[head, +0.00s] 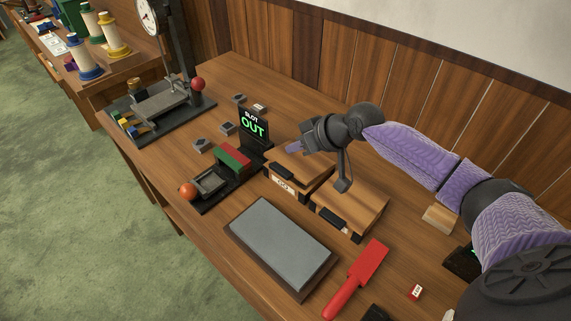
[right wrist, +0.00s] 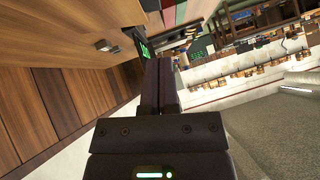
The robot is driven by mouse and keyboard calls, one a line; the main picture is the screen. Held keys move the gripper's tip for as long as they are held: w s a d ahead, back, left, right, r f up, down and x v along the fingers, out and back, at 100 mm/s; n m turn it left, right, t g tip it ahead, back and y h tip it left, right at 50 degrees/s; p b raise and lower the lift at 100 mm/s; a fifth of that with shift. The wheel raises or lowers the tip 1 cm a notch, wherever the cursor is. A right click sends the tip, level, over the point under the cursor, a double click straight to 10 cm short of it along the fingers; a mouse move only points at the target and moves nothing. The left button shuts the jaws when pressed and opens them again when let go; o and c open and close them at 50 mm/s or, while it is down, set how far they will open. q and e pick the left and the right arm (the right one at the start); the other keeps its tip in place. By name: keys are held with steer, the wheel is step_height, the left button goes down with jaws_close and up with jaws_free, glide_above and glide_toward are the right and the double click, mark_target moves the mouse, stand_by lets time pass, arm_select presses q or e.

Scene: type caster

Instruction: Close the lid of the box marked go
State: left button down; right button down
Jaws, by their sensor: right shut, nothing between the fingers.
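Two wooden boxes stand side by side at the middle of the bench. The left box (head: 297,177) has a small white label on its front, too small to read for certain. The right box (head: 358,203) has a dark front piece, and no marking is readable on it. My right gripper (head: 292,147) is shut and empty, just above the back of the left box, partly covering it. In the right wrist view its fingers (right wrist: 160,85) are together with nothing between them. How far each lid stands open is hard to tell. My left gripper is not in view.
A black stand with a green "SLOT OUT" display (head: 254,125) is left of the boxes. A grey slab (head: 280,245) and a red paddle-like tool (head: 357,279) lie in front. A wooden block (head: 439,218) is at right.

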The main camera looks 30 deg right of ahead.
mark_target(276, 168)
steer(key=f, duration=0.1)
steer(key=w+a+f, duration=0.1)
steer(key=f, duration=0.1)
steer(key=f+b, duration=0.1)
steer(key=shift+w+a+f, duration=0.15)
steer(key=shift+w+a, duration=0.05)
steer(key=shift+a, duration=0.15)
steer(key=shift+s+a+f, duration=0.1)
steer(key=shift+a+f, duration=0.05)
steer(key=shift+f, duration=0.5)
steer(key=f, duration=0.1)
steer(key=a+f+b, duration=0.1)
steer(key=f, duration=0.1)
steer(key=shift+s+a+f, duration=0.1)
steer(key=shift+s+f, duration=0.1)
steer(key=shift+f, duration=0.1)
steer(key=shift+s, duration=0.1)
